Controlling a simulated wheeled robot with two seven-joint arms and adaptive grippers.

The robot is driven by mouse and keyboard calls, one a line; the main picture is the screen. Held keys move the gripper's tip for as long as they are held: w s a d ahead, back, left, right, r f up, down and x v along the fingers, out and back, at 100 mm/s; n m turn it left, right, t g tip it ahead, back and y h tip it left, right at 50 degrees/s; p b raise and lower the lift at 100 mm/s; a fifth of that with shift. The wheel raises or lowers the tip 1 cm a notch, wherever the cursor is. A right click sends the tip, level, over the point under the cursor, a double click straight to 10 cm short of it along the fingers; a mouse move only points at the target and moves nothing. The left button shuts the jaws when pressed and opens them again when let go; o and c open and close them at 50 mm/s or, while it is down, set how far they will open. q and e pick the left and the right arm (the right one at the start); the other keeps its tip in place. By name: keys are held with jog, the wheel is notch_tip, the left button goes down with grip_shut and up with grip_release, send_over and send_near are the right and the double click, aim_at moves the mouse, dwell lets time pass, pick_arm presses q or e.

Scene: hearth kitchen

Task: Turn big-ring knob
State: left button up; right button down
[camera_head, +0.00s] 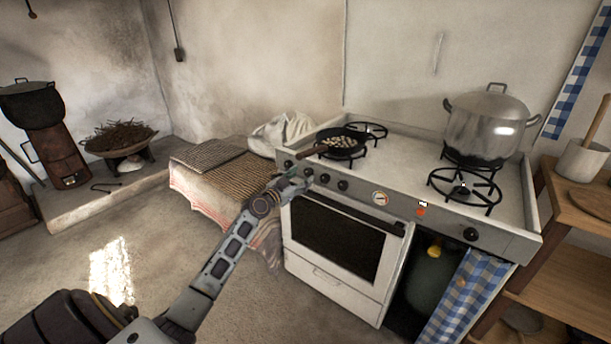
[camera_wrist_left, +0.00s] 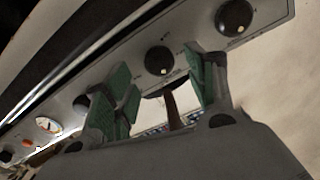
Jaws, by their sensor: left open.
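A row of round black knobs runs along the stove's sloped front panel (camera_head: 402,200). Two clear ones (camera_head: 325,178) (camera_head: 342,185) are just right of my left gripper (camera_head: 298,179), and one (camera_head: 471,234) is alone at the far right. Which is the big-ring knob cannot be told. My left gripper reaches the panel's left end. In the left wrist view, its green-padded fingers (camera_wrist_left: 160,84) are apart, with a black knob (camera_wrist_left: 159,60) showing in the gap; contact is not visible. Another knob (camera_wrist_left: 235,17) is to the right. My right gripper is not in view.
A frying pan (camera_head: 341,142) sits on a left burner, its handle projecting over the panel near my gripper. A large lidded pot (camera_head: 488,122) stands on the back right burner. The front right burner (camera_head: 465,188) is bare. A cloth-covered bench (camera_head: 215,180) adjoins the stove.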

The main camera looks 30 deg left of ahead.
aim_at(307, 173)
pick_arm(q)
jog(key=shift+w+d, duration=0.1)
jog(key=shift+w, duration=1.6)
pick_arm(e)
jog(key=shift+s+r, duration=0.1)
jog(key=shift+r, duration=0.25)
pick_arm(q)
jog(key=c, duration=1)
jog(key=shift+c, duration=0.2)
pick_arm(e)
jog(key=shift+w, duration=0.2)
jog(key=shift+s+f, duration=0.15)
